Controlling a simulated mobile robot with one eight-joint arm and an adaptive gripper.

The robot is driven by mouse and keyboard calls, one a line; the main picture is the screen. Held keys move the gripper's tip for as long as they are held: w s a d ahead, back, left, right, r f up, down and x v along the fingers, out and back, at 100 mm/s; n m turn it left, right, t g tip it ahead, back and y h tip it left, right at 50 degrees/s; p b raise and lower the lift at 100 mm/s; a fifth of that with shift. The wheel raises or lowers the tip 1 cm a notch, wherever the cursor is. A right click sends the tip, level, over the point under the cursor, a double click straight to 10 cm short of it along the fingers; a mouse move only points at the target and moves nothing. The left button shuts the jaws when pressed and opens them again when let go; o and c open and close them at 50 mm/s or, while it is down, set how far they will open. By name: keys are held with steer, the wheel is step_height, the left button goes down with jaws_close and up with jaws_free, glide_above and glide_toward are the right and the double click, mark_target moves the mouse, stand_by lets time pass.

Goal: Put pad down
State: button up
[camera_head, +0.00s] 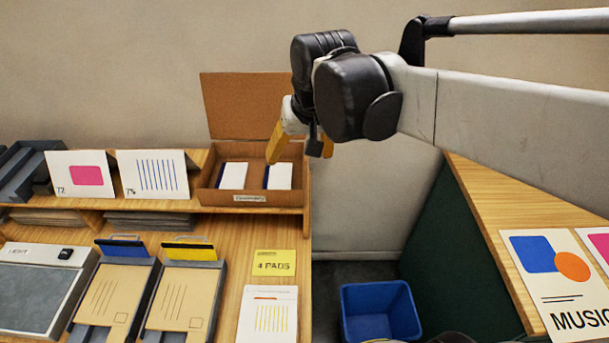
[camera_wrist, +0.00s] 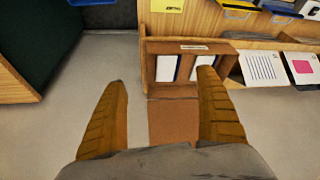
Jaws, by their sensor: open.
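Two white pads with dark blue edges stand side by side in an open cardboard box on the raised shelf: a left pad (camera_head: 232,176) and a right pad (camera_head: 278,176). The box (camera_head: 253,197) has its lid raised against the wall. My gripper (camera_head: 299,157) is open with nothing between its yellow fingers, over the box's right end in the head view. In the wrist view the box appears the other way round beyond my gripper (camera_wrist: 163,78), and one fingertip partly covers a pad (camera_wrist: 201,66). I cannot tell the gap between fingertips and pads.
A yellow card reading PADS (camera_head: 274,263) lies on the lower desk, beside a sheet with yellow lines (camera_head: 267,315). Picture cards (camera_head: 152,175) lean on the shelf. A blue bin (camera_head: 380,311) sits between the tables.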

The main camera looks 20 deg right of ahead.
steer(key=s+f+n+t, duration=0.1)
steer(key=s+f+t, duration=0.1)
steer(key=s, duration=0.9)
steer(key=shift+s+f+n+t, duration=0.35)
steer(key=shift+f+n+t, duration=0.05)
steer(key=shift+f, duration=0.4)
